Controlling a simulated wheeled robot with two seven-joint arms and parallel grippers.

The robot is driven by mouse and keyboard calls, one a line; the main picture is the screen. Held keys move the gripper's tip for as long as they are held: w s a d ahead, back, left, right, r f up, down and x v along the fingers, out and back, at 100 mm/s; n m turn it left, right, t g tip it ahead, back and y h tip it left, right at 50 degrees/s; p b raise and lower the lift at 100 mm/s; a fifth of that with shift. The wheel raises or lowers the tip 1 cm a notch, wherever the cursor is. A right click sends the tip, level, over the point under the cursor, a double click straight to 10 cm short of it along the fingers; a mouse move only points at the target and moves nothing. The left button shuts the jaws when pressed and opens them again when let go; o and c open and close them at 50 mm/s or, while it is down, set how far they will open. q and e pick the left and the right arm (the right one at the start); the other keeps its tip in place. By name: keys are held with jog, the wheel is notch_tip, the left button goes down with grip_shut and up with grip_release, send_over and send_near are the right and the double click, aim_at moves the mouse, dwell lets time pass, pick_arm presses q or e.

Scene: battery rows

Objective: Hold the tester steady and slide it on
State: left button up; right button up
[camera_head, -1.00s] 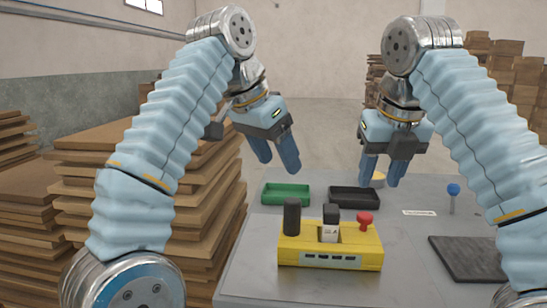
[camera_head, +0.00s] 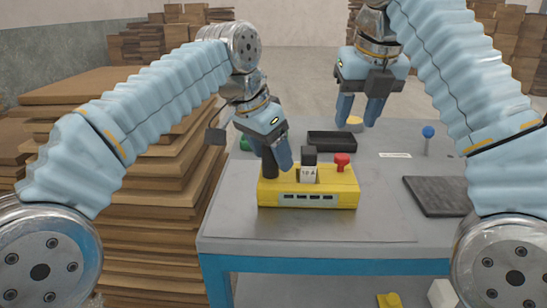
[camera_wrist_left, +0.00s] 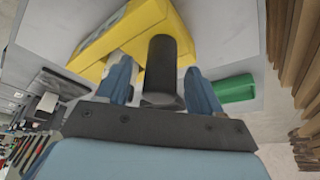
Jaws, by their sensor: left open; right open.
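The yellow tester (camera_head: 308,194) stands on the grey table, with a black upright handle (camera_head: 270,166) on its left, a black-topped white block (camera_head: 309,174) marked 12 A in its middle and a red knob (camera_head: 342,161) on its right. My left gripper (camera_head: 277,166) is open at the black handle. In the left wrist view the handle (camera_wrist_left: 161,65) stands between the two open fingers (camera_wrist_left: 158,88), and I cannot tell whether they touch it. My right gripper (camera_head: 360,110) is open and empty, above the table's far side behind the tester.
A dark mat (camera_head: 437,197) and a blue-topped pin (camera_head: 428,133) are at right. The table front is clear.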

pick_arm(q)
jog(key=shift+x, duration=1.05)
grip_shut()
dwell(0.5)
